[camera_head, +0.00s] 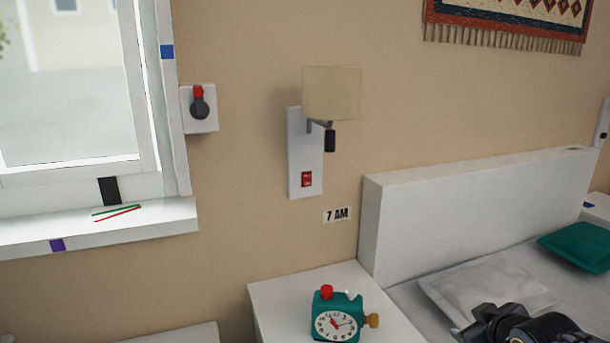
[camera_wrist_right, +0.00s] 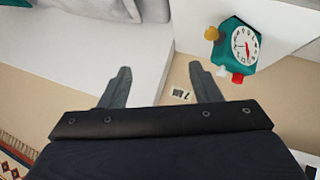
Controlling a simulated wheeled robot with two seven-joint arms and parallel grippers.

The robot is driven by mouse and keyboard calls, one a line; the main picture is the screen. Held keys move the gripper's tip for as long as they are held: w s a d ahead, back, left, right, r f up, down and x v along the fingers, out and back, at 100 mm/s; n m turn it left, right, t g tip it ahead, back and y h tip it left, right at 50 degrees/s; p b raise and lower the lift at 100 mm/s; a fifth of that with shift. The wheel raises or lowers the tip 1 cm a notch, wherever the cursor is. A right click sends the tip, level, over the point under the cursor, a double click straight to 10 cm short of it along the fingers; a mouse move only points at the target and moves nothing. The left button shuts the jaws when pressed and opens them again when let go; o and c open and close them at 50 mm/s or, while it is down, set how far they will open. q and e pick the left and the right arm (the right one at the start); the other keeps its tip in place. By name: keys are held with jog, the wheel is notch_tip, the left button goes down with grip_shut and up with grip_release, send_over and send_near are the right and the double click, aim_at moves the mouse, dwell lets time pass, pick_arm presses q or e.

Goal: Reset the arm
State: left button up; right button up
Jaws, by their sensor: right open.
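My right gripper (camera_wrist_right: 160,78) is open in the right wrist view, with its two grey fingers spread apart and nothing between them. Behind the fingers lie the beige wall and a small "7 AM" label. In the head view, a black part of my right arm (camera_head: 515,325) shows at the bottom right, in front of the bed. The teal alarm clock (camera_head: 338,316) stands on the white nightstand (camera_head: 285,294), clear of the arm. It also shows upside down in the right wrist view (camera_wrist_right: 236,46), beyond the fingers and apart from them. My left gripper is in neither view.
The bed's white headboard (camera_head: 470,195) stands right of the nightstand, with a pale pillow (camera_head: 485,285) and a teal pillow (camera_head: 580,246). A wall lamp (camera_head: 331,93) with a red switch (camera_head: 307,179) hangs above. A window sill (camera_head: 150,222) juts out at left.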

jog(key=s+a+f+m+g+y, duration=0.15)
jog(key=s+a, duration=0.25)
jog(key=s, duration=0.4)
jog(key=s+a+m+g+y+p, duration=0.1)
jog(key=s+a+m+y, duration=0.2)
jog(key=s, duration=0.4)
jog(key=s+a+f+m+g, duration=0.1)
jog(key=s+a+m+g, duration=0.1)
jog(key=s+a, duration=0.45)
notch_tip(320, 180, up, 14)
jog(key=s+d+p, duration=0.1)
jog(key=p, duration=1.2)
jog(key=shift+d+f, duration=0.2)
jog(key=shift+d, duration=0.05)
jog(key=shift+s, duration=0.1)
